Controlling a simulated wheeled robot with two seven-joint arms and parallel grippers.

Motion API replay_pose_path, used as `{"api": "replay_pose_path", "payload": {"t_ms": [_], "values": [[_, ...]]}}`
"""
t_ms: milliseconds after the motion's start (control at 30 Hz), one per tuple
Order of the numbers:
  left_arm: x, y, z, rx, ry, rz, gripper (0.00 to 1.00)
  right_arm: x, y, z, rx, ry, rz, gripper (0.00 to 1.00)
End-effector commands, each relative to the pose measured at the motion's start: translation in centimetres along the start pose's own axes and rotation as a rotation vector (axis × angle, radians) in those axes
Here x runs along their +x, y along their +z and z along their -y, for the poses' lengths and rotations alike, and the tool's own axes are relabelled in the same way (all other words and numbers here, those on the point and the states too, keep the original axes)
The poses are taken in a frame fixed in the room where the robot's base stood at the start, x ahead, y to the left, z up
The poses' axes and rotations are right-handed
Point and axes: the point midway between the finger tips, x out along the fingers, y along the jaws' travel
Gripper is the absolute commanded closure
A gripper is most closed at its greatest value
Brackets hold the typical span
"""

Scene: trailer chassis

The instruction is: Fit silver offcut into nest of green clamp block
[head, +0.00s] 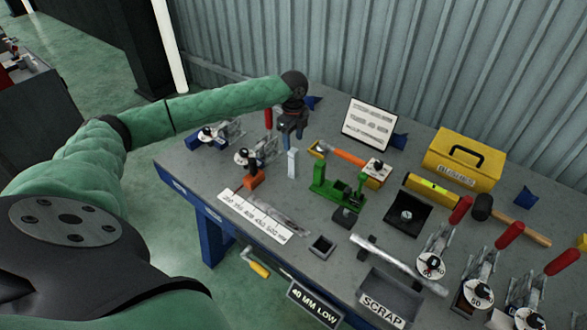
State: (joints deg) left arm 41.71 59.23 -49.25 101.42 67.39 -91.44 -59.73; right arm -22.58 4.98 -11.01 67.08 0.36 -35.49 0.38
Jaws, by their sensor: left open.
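A small pale silver block (292,163), which looks like the offcut, stands upright on the grey workbench. My left gripper (291,136) points down just above it, open. I cannot tell whether the fingertips reach around its top. The green clamp block (333,188) stands to the right of the silver block, with a raised post at each end and a low gap between. I see nothing silver in that gap. My right gripper is not in view.
An orange clamp block (254,178) stands left of the silver block. An orange-handled tool (346,156) lies behind the green block. A white ruler plate (255,215), scrap bin (388,298), silver bar (400,264) and yellow toolbox (462,160) are also on the bench (330,268).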

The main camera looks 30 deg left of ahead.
Motion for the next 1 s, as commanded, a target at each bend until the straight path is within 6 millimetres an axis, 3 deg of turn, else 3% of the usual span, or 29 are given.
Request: {"api": "replay_pose_path", "payload": {"t_ms": [33, 200, 367, 767, 1000], "values": [[1.1, 0.0, 0.0, 0.000, 0.000, 0.000, 0.47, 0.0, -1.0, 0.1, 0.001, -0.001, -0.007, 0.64], [2.3, 0.0, 0.0, 0.000, 0.000, 0.000, 0.47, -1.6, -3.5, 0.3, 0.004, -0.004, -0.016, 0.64], [2.7, 0.0, 0.0, 0.000, 0.000, 0.000, 0.47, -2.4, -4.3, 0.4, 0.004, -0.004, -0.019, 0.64], [5.3, -0.1, -0.1, -0.001, 0.001, 0.000, 0.47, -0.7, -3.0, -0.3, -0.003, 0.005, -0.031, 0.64], [7.1, -0.3, -0.3, -0.001, 0.001, 0.000, 0.47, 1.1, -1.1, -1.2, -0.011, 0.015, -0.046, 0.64]]}}
